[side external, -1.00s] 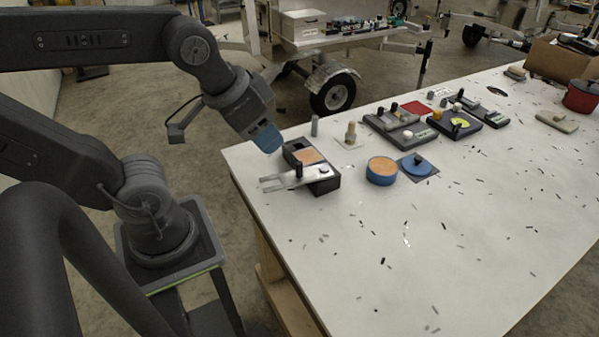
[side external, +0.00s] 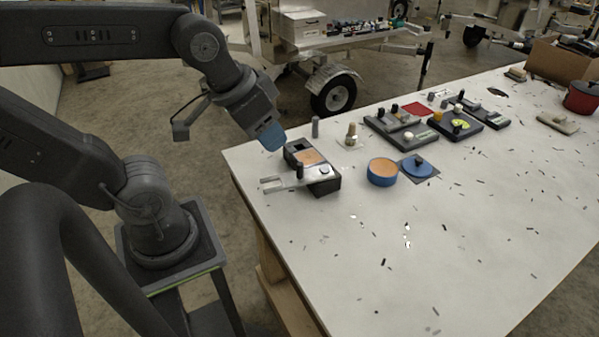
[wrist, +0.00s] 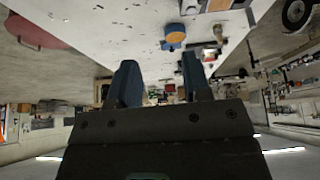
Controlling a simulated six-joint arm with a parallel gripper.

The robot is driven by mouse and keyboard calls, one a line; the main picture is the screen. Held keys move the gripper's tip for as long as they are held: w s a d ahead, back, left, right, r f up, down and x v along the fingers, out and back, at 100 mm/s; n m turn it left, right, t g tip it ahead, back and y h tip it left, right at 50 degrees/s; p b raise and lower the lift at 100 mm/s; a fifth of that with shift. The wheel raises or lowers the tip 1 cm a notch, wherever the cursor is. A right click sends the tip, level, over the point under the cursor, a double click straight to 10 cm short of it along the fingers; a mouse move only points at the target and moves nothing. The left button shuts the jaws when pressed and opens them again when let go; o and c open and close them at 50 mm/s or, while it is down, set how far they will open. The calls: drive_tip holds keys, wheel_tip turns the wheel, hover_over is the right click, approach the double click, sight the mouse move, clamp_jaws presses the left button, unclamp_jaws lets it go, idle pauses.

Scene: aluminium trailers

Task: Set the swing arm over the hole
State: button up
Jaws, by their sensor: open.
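The swing arm (side external: 282,183) is a flat silver bar with a slotted end and a black knob (side external: 299,169). It lies across the front end of a black base (side external: 330,187) at the table's left edge. Its slotted end sticks out to the left. The base has an orange-tan panel (side external: 309,157) and a dark square opening (side external: 296,147), probably the hole, at its far end. The bar lies apart from this opening. My gripper (side external: 272,140) is above and left of the opening, empty. The wrist view shows its two blue fingers (wrist: 160,82) spread apart.
A grey post (side external: 315,127) and a brass peg on a pale plate (side external: 351,136) stand behind the base. Dark fixtures (side external: 395,133) stand farther back. The front tabletop holds only small scraps.

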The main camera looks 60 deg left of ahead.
drive_tip(key=w+a+f+n+g, duration=0.1)
drive_tip(key=w+a+n+g, duration=0.15)
drive_tip(key=w, duration=0.35)
drive_tip(key=n+g, duration=0.2)
drive_tip(key=g, duration=0.1)
approach(300, 164)
wheel_tip(300, 164, down, 11)
drive_tip(key=shift+f, duration=0.1)
clamp_jaws()
idle(0.3)
